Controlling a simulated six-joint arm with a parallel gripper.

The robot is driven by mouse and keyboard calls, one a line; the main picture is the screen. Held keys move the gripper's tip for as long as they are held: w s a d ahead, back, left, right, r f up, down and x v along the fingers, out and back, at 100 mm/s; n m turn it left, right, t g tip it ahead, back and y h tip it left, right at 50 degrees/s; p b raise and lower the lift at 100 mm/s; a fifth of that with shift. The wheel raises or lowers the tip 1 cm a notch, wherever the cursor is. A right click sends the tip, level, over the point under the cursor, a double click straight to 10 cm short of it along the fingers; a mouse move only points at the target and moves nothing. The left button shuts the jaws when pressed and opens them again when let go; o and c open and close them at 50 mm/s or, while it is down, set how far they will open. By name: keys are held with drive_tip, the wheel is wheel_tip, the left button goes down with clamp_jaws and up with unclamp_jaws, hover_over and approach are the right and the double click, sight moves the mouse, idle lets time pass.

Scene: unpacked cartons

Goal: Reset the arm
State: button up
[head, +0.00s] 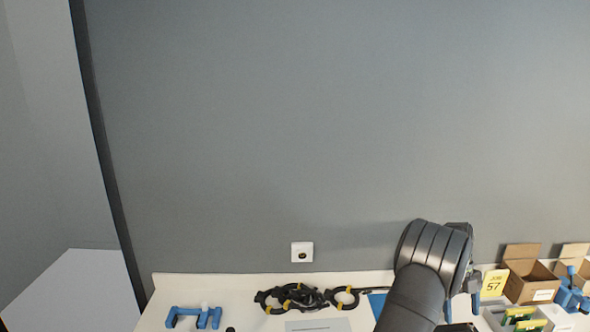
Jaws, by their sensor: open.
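My arm rises from the bottom edge at the right. My gripper (461,308) is partly hidden behind the dark rounded arm joint. It points down over the right part of the white table (252,287), with two blue fingertips showing apart. It looks open and I see nothing between the fingertips.
Blue clamps (194,317) lie at the table's left. Black and yellow cables (292,298) lie at the back middle. At the right stand a yellow sign (494,283), an open carton (527,276) and a white tray (543,315) of green items. A grey wall (330,130) stands behind.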

drive_tip(key=n, duration=0.1)
drive_tip(key=w+a+n+h, duration=0.1)
drive_tip(key=n, duration=0.1)
drive_tip(key=w+a+n+t+h, duration=0.1)
drive_tip(key=n, duration=0.1)
drive_tip(key=shift+w+f, duration=0.1)
drive_tip(key=shift+f, duration=0.05)
